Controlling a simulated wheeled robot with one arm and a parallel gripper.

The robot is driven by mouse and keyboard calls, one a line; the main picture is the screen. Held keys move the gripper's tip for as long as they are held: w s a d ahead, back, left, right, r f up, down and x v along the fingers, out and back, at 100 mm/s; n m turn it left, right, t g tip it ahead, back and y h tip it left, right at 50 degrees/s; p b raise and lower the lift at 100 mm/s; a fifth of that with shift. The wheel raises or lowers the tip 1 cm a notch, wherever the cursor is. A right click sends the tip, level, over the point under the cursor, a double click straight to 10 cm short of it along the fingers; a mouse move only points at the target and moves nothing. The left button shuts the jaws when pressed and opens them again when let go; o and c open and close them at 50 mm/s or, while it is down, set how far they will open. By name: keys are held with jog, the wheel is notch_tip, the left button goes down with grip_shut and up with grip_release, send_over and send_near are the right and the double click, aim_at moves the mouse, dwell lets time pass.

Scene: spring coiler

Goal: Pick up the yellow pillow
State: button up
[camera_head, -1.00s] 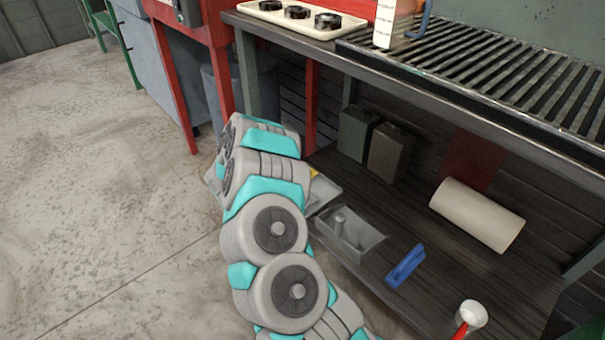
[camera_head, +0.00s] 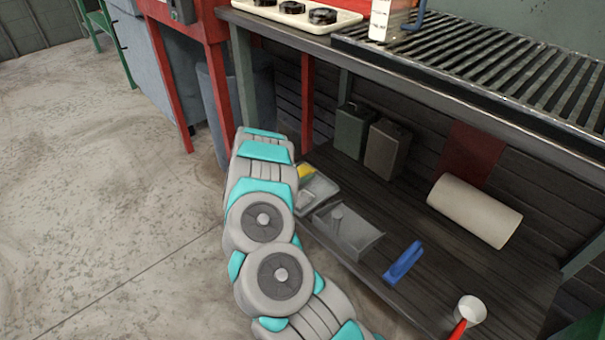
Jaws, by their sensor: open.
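A small yellow patch (camera_head: 305,171) shows just right of my arm, at the far end of a grey tray on the lower shelf. It may be the yellow pillow, but it is too small and too covered to tell its shape. The grey tray (camera_head: 322,187) is partly hidden behind my arm. My grey and teal arm rises through the middle of the view, and its end points away from the camera. My gripper is hidden behind the arm links, so its place relative to the yellow patch cannot be seen.
A grey bin (camera_head: 352,238), a blue object (camera_head: 403,262), a white cup (camera_head: 470,309) and a cream roll (camera_head: 474,211) lie on the dark shelf (camera_head: 430,290). Two canisters (camera_head: 387,148) stand behind. The workbench (camera_head: 440,90) overhangs the shelf. The floor at left is clear.

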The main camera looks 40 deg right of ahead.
jog(key=c, duration=1)
